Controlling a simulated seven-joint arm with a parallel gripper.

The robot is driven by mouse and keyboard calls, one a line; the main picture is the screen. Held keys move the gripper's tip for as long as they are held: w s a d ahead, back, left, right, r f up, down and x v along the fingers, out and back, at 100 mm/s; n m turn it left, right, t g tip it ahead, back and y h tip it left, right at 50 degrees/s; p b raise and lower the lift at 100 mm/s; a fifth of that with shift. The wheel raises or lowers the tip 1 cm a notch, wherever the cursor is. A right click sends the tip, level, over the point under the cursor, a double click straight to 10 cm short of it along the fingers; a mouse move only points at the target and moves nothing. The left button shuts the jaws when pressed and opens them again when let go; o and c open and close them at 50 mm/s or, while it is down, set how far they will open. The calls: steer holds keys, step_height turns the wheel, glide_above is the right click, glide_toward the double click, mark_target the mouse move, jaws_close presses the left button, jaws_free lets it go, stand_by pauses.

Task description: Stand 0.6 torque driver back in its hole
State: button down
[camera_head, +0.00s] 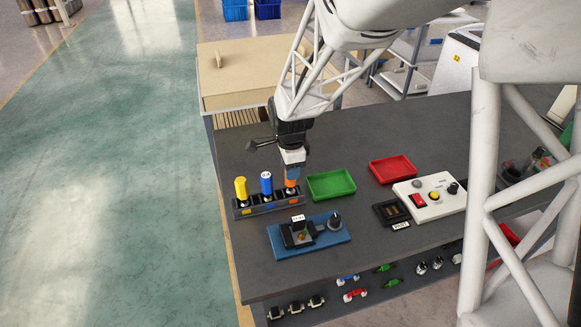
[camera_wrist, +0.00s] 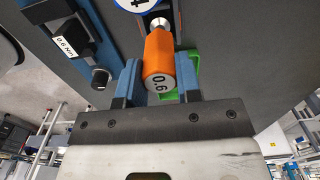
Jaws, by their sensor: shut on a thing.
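The orange 0.6 torque driver (camera_head: 291,184) is upright at the right end of the dark driver rack (camera_head: 248,212), over the place with an orange label. I cannot tell whether its tip is fully down in the hole. My gripper (camera_head: 292,172) comes down from above and is shut on its handle. In the wrist view the orange driver (camera_wrist: 158,62), with "0.6" on its end cap, is between both blue fingers of my gripper (camera_wrist: 160,84). A yellow driver (camera_head: 241,188) and a blue driver (camera_head: 266,183) stand upright in the rack to its left.
A green tray (camera_head: 331,197) lies close to the right of the rack. A blue fixture (camera_head: 283,247) with a black clamp is in front. A red tray (camera_head: 393,182) and a white control box (camera_head: 418,209) lie farther right. The dark bench (camera_head: 385,262) has bare room at front.

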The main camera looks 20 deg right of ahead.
steer(key=shift+f, duration=0.45)
stand_by(0.4)
steer(key=shift+c, duration=1.6)
jaws_free()
steer(key=shift+r, duration=0.2)
steer(key=shift+r, duration=3.3)
